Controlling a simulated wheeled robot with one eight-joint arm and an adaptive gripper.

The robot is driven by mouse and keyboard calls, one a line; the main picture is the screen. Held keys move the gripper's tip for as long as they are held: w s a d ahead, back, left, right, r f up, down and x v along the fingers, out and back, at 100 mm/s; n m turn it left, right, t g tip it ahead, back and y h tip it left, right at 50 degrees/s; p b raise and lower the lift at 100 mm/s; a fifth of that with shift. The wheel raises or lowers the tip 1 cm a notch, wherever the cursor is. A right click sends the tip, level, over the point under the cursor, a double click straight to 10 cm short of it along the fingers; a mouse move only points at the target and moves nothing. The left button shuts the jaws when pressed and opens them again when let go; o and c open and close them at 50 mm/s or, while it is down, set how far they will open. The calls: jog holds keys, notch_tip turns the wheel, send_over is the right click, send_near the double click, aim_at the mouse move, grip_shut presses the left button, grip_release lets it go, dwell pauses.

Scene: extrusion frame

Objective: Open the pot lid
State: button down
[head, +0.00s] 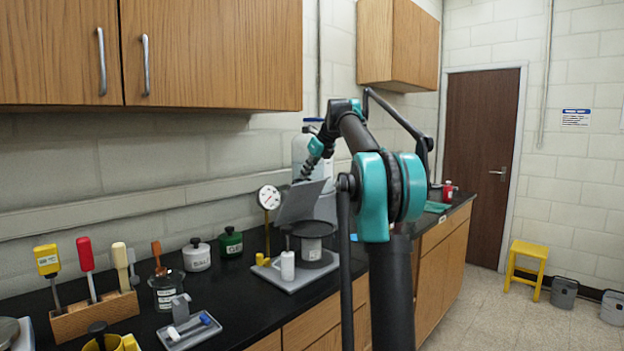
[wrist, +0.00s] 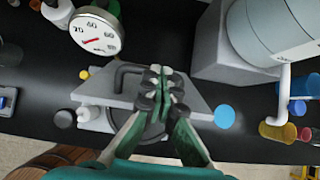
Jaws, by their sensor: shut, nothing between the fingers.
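The pot (head: 312,246) is a grey cylinder with a dark round top, standing on a grey base plate on the black counter. A flat grey panel (head: 303,202), which appears to be the lid, stands tilted up behind and above it. In the wrist view the grey panel (wrist: 191,100) shows with a black bent handle (wrist: 122,75) on it. My gripper (wrist: 161,75) is shut and empty, over the panel and to the right of the handle. In the head view my gripper (head: 305,176) is at the panel's upper edge. I cannot tell whether they touch. The fingers partly hide the pot.
A dial gauge (head: 269,197) stands left of the panel. A white bottle (head: 288,265) is at the front of the base plate. A large grey cylinder (wrist: 272,30) stands behind. A green canister (head: 231,242) and a tool rack (head: 94,314) are on the left.

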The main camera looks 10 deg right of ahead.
jog(key=shift+w+a+r, duration=0.2)
jog(key=shift+w+a, duration=0.3)
jog(key=shift+w, duration=0.2)
